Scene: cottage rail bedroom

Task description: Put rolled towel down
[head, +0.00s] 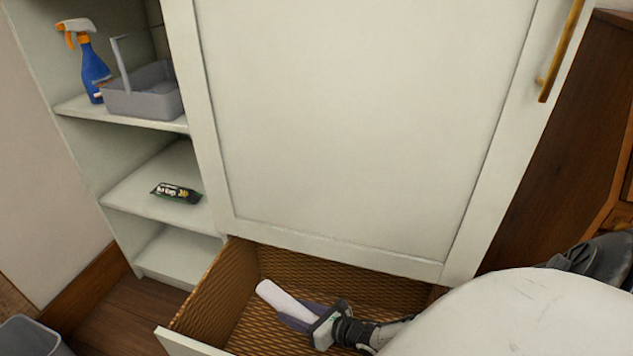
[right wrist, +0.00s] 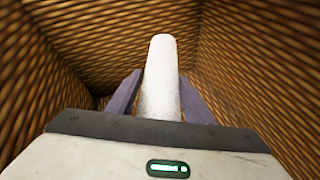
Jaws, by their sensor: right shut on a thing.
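The white rolled towel (head: 277,297) is inside the open drawer (head: 205,308), low over its woven-patterned floor. My right gripper (head: 299,316) reaches into the drawer and is shut on the towel's near part. In the right wrist view the towel (right wrist: 160,80) stands out between the two purple fingers (right wrist: 158,98), its far end pointing away from the palm. I cannot tell whether the towel touches the drawer floor. My left gripper is not seen.
The white cabinet door (head: 350,120) rises right behind the drawer. Open shelves at left hold a spray bottle (head: 92,65), a grey caddy (head: 148,98) and a dark packet (head: 177,192). A grey bin (head: 32,338) stands at lower left. The drawer around the towel looks empty.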

